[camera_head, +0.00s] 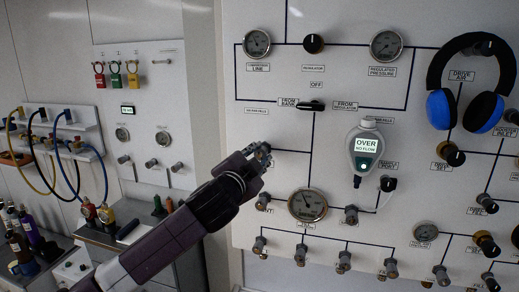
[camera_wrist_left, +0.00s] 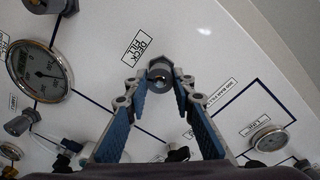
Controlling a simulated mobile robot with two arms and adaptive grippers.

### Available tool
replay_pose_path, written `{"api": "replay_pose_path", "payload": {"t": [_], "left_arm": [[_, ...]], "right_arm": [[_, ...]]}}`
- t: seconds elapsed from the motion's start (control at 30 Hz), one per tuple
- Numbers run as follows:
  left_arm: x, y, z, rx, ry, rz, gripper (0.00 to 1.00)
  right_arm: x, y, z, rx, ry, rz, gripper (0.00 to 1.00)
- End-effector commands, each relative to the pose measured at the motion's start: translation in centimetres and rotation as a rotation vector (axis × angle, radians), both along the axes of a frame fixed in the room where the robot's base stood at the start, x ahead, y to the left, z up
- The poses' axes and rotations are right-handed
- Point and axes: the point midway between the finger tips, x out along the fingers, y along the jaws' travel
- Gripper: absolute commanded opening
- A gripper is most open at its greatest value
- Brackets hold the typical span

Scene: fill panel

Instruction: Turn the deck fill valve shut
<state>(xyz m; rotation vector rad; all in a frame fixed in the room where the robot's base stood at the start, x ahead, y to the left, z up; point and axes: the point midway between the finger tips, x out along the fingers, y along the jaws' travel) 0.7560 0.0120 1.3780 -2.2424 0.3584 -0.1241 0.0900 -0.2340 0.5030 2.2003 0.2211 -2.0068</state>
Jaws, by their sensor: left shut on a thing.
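The deck fill valve is a small grey round knob (camera_wrist_left: 160,73) on the white panel, beside its "DECK FILL" label (camera_wrist_left: 137,47) in the left wrist view. My left gripper (camera_wrist_left: 159,82) has its blue-padded fingers on both sides of this knob and is shut on it. In the head view my left gripper (camera_head: 262,156) reaches the panel from the lower left and hides the valve. My right gripper is in neither view.
The white panel (camera_head: 270,125) carries other valves and gauges close by. A round gauge (camera_head: 307,205) sits below right of the gripper. A hand-held meter (camera_head: 365,150) reads "OVER". Blue headphones (camera_head: 470,80) hang at the upper right.

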Motion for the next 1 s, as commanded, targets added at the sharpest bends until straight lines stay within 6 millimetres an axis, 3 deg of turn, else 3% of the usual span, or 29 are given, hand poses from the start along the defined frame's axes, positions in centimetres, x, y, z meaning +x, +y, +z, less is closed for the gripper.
{"api": "replay_pose_path", "payload": {"t": [1.0], "left_arm": [[0.0,-0.1,-0.3,0.937,-0.246,-0.003,0.00]], "right_arm": [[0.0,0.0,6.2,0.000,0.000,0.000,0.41]]}}
